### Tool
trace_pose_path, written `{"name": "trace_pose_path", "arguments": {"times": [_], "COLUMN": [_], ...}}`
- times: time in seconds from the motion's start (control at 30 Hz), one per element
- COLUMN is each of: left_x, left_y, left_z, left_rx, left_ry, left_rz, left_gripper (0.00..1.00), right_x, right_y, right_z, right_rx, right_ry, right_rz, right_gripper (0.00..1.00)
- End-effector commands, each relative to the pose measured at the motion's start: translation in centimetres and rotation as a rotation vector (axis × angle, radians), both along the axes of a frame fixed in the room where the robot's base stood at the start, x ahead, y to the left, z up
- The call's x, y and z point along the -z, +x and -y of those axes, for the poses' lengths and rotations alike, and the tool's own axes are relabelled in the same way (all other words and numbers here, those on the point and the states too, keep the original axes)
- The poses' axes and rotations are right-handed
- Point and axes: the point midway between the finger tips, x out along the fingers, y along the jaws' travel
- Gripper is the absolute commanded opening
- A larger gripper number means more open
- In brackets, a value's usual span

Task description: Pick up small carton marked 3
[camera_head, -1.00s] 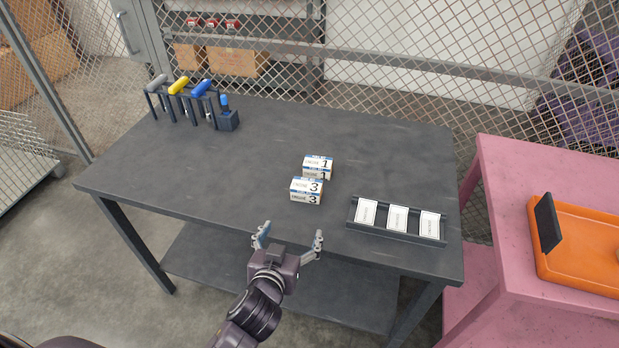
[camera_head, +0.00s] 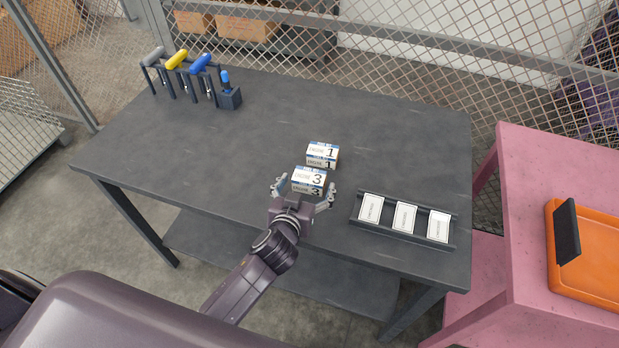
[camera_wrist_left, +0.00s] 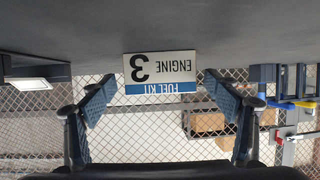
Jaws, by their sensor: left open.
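In the left wrist view the carton (camera_wrist_left: 160,72) appears upside down, centred between the two open fingers (camera_wrist_left: 160,112); a gap shows on both sides. A similar carton marked 1 (camera_head: 322,154) stands right behind carton 3. My right gripper is not in view.
A dark tray with three white cards (camera_head: 404,216) lies to the right on the table (camera_head: 210,160). A rack with coloured handles (camera_head: 180,72) stands at the back left. A pink table (camera_head: 540,190) with an orange tray (camera_head: 590,260) is at the right.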

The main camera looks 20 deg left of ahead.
Motion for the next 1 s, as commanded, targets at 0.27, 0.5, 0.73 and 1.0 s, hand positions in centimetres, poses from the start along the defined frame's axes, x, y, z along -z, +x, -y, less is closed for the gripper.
{"name": "trace_pose_path", "arguments": {"times": [0.27,0.5,0.73,1.0], "left_x": [0.9,1.0,1.0,0.9], "left_y": [2.3,2.4,2.4,2.4], "left_z": [-0.1,-0.1,-0.1,-0.1], "left_rx": [0.000,0.000,0.000,0.001], "left_ry": [0.000,0.000,-0.001,-0.001], "left_rz": [0.000,0.000,0.000,0.001], "left_gripper": [0.82,0.81,0.55,0.32], "right_x": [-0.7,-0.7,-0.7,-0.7], "right_y": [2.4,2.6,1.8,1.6], "right_z": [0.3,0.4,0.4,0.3], "right_rx": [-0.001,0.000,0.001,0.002], "right_ry": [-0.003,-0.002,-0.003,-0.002], "right_rz": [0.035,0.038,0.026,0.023], "right_gripper": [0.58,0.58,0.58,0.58]}}
